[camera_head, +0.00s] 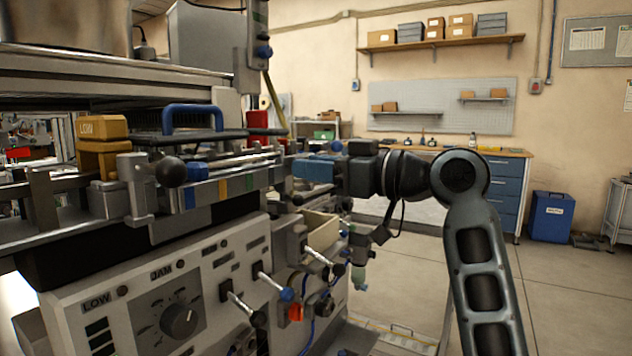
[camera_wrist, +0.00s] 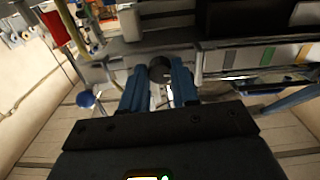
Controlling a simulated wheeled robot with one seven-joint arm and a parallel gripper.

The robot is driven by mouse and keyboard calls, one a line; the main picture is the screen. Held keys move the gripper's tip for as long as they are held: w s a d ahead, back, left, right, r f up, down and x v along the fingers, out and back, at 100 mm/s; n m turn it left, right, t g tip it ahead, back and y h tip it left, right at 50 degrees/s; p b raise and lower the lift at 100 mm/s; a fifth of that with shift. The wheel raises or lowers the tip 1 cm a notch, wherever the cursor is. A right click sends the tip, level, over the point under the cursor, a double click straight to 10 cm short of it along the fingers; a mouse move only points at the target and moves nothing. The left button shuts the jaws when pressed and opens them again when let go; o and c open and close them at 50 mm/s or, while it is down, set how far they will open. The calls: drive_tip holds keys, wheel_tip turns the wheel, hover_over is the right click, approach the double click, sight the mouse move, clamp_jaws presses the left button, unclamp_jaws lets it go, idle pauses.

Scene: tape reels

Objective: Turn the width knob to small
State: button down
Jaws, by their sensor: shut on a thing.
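My gripper (camera_head: 301,169) reaches in from the right at the end of the machine's upper rail. Its blue fingers also show in the wrist view (camera_wrist: 159,66), one on each side of a dark round knob (camera_wrist: 160,70), which looks like the width knob. The fingers are closed on it. In the head view the fingers hide this knob. A scale with coloured stripes (camera_head: 222,187) runs along the rail to the left of the gripper; its stripes also show right of the fingers in the wrist view (camera_wrist: 267,56). No pointer is readable on it.
A black ball handle (camera_head: 170,172) sticks out at the rail's left. Below are a panel with a round dial (camera_head: 178,320) and several levers (camera_head: 272,283). A blue handle (camera_head: 193,113) stands above the rail. Floor to the right of my arm is open, towards a blue bin (camera_head: 551,216).

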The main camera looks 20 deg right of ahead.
drive_tip(key=shift+f+n+b, duration=0.2)
drive_tip(key=shift+n+b, duration=0.2)
drive_tip(key=shift+n, duration=0.2)
drive_tip(key=c, duration=0.8)
unclamp_jaws()
drive_tip(key=shift+r, duration=0.15)
drive_tip(key=shift+c, duration=0.2)
drive_tip(key=shift+s+d, duration=0.1)
drive_tip(key=v, duration=0.7)
drive_tip(key=shift+s, duration=0.2)
drive_tip(key=shift+d, duration=0.15)
